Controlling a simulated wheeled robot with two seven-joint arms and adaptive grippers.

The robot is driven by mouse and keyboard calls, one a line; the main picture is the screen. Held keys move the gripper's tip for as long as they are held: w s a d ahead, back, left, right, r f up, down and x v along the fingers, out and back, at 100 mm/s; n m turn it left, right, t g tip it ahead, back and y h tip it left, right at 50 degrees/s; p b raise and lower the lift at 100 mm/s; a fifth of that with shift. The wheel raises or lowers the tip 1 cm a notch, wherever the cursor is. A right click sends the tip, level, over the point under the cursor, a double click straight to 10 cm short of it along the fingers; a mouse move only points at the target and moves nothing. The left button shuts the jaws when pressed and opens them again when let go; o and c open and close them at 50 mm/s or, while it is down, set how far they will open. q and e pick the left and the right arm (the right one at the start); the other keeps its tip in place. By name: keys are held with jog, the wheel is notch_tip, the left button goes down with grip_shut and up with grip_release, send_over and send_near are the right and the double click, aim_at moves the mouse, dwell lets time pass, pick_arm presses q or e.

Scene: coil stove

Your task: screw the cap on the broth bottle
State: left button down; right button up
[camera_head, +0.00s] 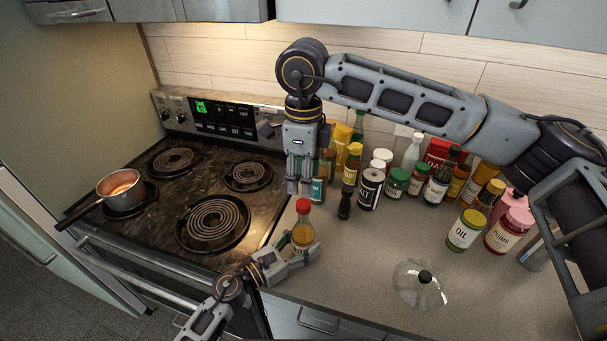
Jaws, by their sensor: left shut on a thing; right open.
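A bottle with amber contents (302,238), which I take to be the broth bottle, stands upright on the counter just right of the stove. A red cap (303,206) sits at its top; I cannot tell how tightly it is seated. My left gripper (301,254) is shut around the lower part of this bottle and hides some of it. My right gripper (299,188) points down just above the red cap, open, with nothing seen between its fingers.
Jars and bottles crowd the counter's back, including a white-lidded dark jar (370,188) and a slim black bottle (345,204). A glass lid (421,286) lies front right. A saucepan (121,188) sits on the coil stove (262,205). Counter between the bottle and glass lid is clear.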

aim_at(303, 203)
jog(key=n, duration=0.4)
jog(key=shift+n, duration=0.4)
jog(key=n, duration=0.3)
jog(key=shift+n, duration=0.4)
jog(key=n, duration=0.4)
jog(key=shift+n, duration=2.3)
jog(key=shift+f, duration=0.1)
jog(key=shift+f, duration=3.9)
